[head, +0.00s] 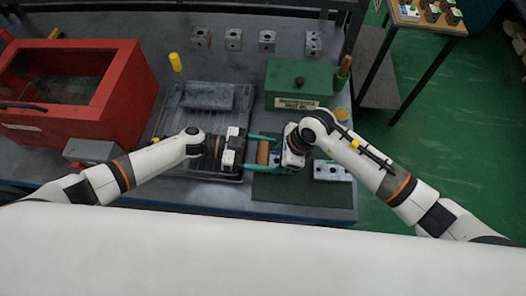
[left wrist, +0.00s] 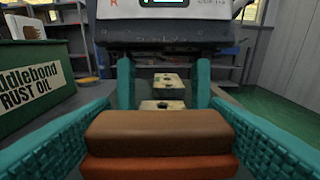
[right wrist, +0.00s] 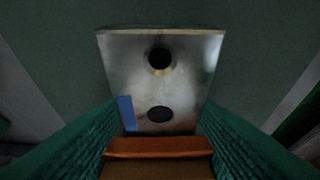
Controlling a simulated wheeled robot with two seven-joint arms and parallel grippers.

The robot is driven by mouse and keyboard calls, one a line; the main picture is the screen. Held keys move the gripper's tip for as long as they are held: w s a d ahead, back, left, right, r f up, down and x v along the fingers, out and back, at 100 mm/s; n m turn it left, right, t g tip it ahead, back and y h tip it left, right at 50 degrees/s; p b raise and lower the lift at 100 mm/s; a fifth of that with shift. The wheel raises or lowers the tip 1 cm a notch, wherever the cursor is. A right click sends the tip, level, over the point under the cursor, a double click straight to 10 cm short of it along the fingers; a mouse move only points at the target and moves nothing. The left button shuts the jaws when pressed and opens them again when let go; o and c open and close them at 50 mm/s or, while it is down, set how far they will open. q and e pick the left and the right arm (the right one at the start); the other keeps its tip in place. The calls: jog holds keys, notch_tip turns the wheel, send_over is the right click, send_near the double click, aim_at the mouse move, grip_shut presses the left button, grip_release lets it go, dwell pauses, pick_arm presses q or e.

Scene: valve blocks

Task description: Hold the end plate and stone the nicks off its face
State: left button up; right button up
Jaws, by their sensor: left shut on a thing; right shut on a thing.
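The end plate (head: 331,170), a pale metal block with two dark holes, lies on the green mat (head: 305,197). In the right wrist view the plate (right wrist: 165,88) shows a blue mark at its lower left. A two-layer stone, brown and orange-red (head: 263,153), is held above the mat, left of the plate. My left gripper (head: 253,152) is shut on one end of the stone (left wrist: 160,140). My right gripper (head: 276,154) is also shut on the stone (right wrist: 158,148). Neither gripper touches the plate.
A red cabinet with a window (head: 130,95) stands at the left. A grey ribbed tray (head: 165,125) lies left of the mat. A green rust oil box (head: 298,78) stands behind the grippers. Several metal blocks (head: 233,38) line the back of the bench.

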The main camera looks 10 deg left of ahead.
pick_arm(q)
jog(key=shift+w, duration=0.55)
jog(key=shift+s, duration=1.25)
jog(key=shift+w, duration=0.15)
